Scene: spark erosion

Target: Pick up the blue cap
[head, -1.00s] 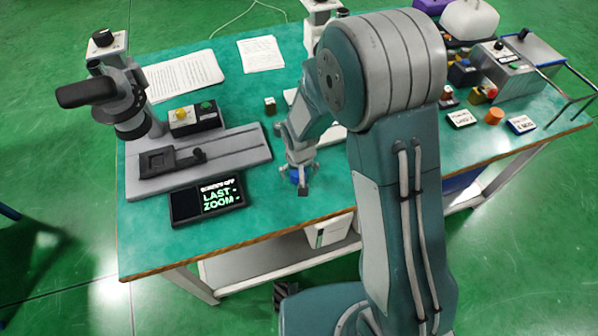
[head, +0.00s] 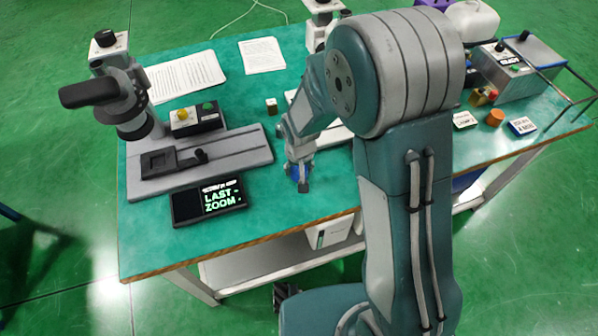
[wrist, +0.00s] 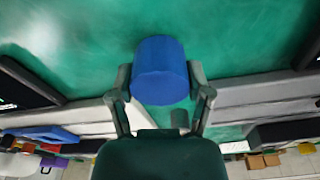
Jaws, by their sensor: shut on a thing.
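The blue cap (wrist: 160,72) is a plain blue cylinder between the two fingers of my gripper (wrist: 160,90) in the wrist view. The fingers press on its left and right sides. In the head view my gripper (head: 299,178) is low over the front part of the green table, right of the black display. Only a small bit of the blue cap (head: 294,173) shows there, the rest hidden by my gripper. I cannot tell whether the cap touches the table.
A black display (head: 208,201) and a grey microscope stand (head: 255,146) are left of my gripper. An orange cylinder (head: 495,117) is at the right. The table's front edge is close by.

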